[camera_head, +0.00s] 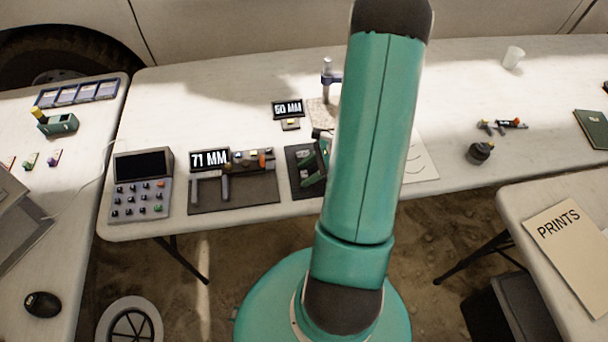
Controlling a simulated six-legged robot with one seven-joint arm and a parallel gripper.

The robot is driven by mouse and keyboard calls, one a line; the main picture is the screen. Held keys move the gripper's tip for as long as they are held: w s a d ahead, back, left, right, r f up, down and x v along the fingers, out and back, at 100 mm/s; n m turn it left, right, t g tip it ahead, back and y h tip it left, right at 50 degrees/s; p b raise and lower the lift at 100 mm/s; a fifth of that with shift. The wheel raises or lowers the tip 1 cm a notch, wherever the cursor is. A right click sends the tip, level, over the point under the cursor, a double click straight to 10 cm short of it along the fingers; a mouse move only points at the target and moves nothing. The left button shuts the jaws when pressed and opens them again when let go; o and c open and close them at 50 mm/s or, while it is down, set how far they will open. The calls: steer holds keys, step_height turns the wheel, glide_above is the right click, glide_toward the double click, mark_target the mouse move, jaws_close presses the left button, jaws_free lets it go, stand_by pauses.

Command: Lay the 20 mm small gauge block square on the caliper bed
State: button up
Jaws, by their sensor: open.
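The caliper bed (262,196) is a dark grey plate on the middle table, with grey upright jaws (224,188) at its left and a display (209,159) reading 71 MM behind. Several small blocks, grey, red and orange (262,160), line its back edge. I cannot tell which one is the 20 mm gauge block. My arm rises through the middle of the view and hides what lies behind it. My gripper's fingers are not visible. A small teal part (311,166) shows over a dark tray (297,184) just left of my arm; I cannot tell what it belongs to.
A keypad console (142,186) stands left of the bed. Behind are a 50 MM display (288,109) and a stand with a post (327,80). A dark round object (480,152) and small tools (502,125) lie right. The table's right-hand middle is largely clear.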

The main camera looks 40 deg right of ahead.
jaws_close()
steer(key=shift+r, duration=0.2)
